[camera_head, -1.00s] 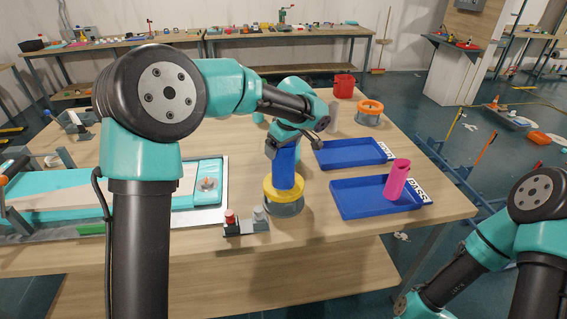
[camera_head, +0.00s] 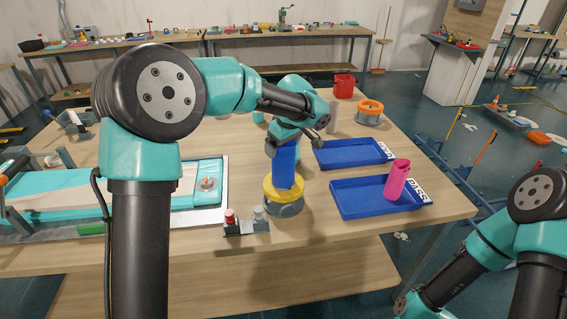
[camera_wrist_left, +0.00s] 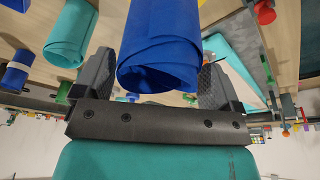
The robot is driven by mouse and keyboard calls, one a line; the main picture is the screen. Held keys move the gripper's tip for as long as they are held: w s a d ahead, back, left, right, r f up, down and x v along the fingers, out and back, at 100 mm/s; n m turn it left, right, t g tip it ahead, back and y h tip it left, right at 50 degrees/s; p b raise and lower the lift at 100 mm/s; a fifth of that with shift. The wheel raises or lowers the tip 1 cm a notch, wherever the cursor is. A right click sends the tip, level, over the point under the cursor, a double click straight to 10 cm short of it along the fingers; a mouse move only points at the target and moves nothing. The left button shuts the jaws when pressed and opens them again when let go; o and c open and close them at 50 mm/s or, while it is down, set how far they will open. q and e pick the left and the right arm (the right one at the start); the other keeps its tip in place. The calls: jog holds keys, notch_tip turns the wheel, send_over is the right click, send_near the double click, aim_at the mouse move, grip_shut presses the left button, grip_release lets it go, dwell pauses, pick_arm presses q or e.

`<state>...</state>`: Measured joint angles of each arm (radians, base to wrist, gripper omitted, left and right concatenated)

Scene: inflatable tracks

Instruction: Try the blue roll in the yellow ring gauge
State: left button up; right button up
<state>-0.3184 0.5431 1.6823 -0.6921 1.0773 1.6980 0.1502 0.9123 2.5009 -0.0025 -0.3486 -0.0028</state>
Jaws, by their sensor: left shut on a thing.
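The blue roll (camera_head: 285,166) stands nearly upright with its lower end at the yellow ring gauge (camera_head: 283,190). The gauge sits on a grey round base on the table; the roll's bottom end is hidden by the ring, so I cannot tell how deep it reaches. My left gripper (camera_head: 284,142) is shut on the upper part of the roll. In the left wrist view the blue roll (camera_wrist_left: 160,50) lies between the two dark fingers, its coiled end facing the camera. My right gripper is out of view; only my right arm shows at the lower right.
An orange ring gauge (camera_head: 369,108) and red container (camera_head: 344,86) are behind.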

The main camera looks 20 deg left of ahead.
pick_arm(q)
jog(key=shift+r, duration=0.4)
jog(key=shift+f, duration=0.65)
dwell(1.3)
jog(key=shift+r, duration=0.75)
dwell(1.1)
